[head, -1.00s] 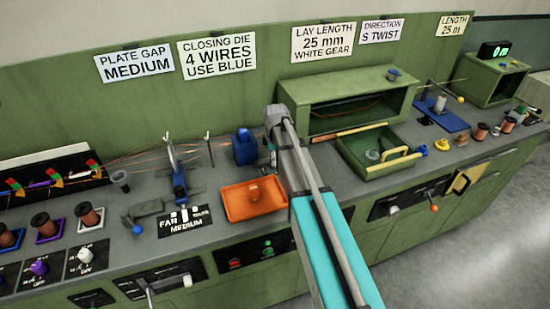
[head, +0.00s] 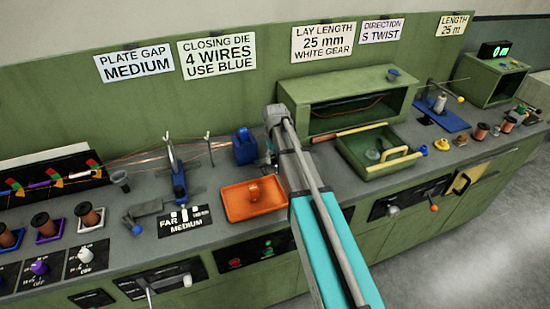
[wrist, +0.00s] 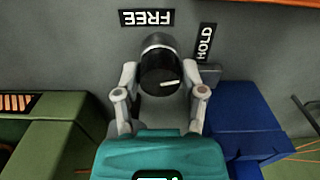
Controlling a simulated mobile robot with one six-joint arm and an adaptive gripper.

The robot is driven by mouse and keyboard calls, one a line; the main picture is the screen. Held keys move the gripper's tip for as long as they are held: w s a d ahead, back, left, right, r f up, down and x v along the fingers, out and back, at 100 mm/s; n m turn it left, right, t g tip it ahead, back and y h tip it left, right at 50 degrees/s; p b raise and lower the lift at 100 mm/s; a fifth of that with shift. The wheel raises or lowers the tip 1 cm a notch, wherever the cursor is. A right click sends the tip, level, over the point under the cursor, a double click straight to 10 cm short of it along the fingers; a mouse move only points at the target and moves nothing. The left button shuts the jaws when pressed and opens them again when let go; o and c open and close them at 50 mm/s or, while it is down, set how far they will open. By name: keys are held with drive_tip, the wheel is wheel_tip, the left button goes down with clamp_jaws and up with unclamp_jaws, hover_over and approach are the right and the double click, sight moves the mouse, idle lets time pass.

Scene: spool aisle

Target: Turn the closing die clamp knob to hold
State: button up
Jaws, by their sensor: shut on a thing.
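The clamp knob (wrist: 161,66) is dark and round with a white pointer line on its face. In the wrist view it sits between the two fingers of my gripper (wrist: 160,92), which is shut on it. The pointer line lies nearly level, toward the right of the picture. A FREE label (wrist: 147,18) lies above the knob and a HOLD label (wrist: 205,43) to its upper right. The blue die block (wrist: 240,120) stands right of the gripper; it also shows in the head view (head: 245,147). In the head view my arm hides the knob.
An orange tray (head: 238,208) with a copper-coloured piece is left of my arm. A green open cabinet (head: 395,103) and a green tray (head: 362,165) stand to the right. Thin wires (head: 135,158) run along the bench on the left, toward the blue block.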

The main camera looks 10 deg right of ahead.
drive_tip(key=shift+s+m, duration=0.1)
drive_tip(key=shift+m, duration=1.3)
drive_tip(key=o, duration=1.1)
drive_tip(key=shift+o, duration=0.2)
